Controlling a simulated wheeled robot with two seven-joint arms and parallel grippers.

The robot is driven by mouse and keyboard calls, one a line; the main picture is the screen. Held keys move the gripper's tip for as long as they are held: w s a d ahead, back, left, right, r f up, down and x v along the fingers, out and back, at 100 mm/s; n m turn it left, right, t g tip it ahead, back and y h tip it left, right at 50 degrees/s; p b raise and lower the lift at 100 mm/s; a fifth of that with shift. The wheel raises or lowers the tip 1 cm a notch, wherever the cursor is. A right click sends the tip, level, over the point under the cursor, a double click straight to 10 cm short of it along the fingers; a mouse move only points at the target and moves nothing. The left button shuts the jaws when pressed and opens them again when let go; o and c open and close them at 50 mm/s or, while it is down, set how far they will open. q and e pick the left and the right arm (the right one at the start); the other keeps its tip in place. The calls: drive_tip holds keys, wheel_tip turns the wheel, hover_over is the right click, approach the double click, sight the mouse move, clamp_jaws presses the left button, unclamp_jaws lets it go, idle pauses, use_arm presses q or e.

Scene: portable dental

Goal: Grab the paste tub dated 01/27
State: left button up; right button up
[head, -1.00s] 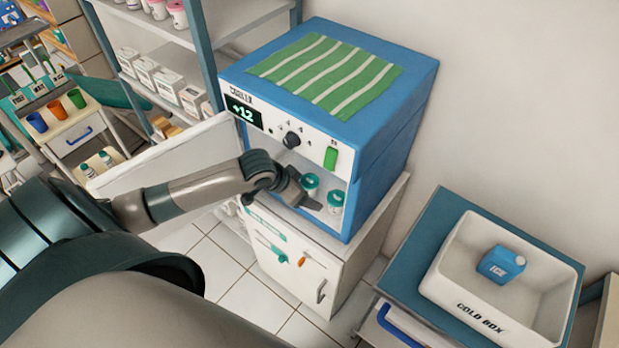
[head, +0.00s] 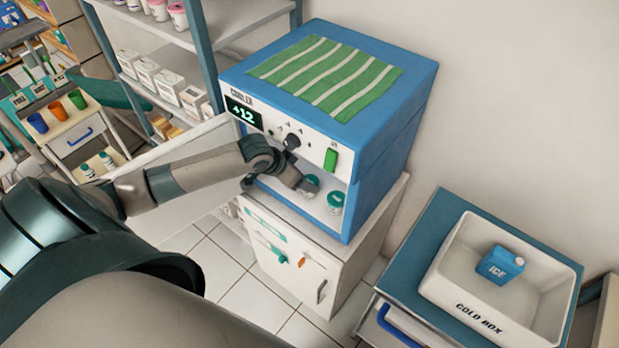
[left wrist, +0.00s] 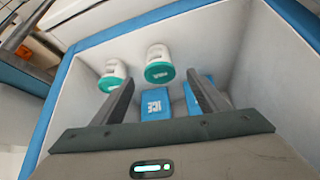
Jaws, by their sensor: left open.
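Two white paste tubs with teal lids are inside the blue cooler (head: 400,150). In the head view one tub (head: 312,184) is partly behind my left gripper (head: 300,186), and the other tub (head: 335,201) is to its right. In the left wrist view, one tub (left wrist: 158,64) shows beyond the space between the open fingers (left wrist: 161,78); another tub (left wrist: 113,75) is beside it, beyond the left finger. The fingers look empty. I cannot read any date on the tubs. My right gripper is not in view.
Blue ice packs (left wrist: 154,104) are in the cooler, showing between and behind the fingers. The cooler walls are close around the gripper. Shelves (head: 180,60) stand behind left.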

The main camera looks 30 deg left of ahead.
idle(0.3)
use_arm(q)
drive_tip(key=shift+p+x, duration=0.85)
drive_tip(key=shift+x, duration=2.15)
drive_tip(key=shift+c, duration=0.4)
drive_tip(key=c, duration=1.1)
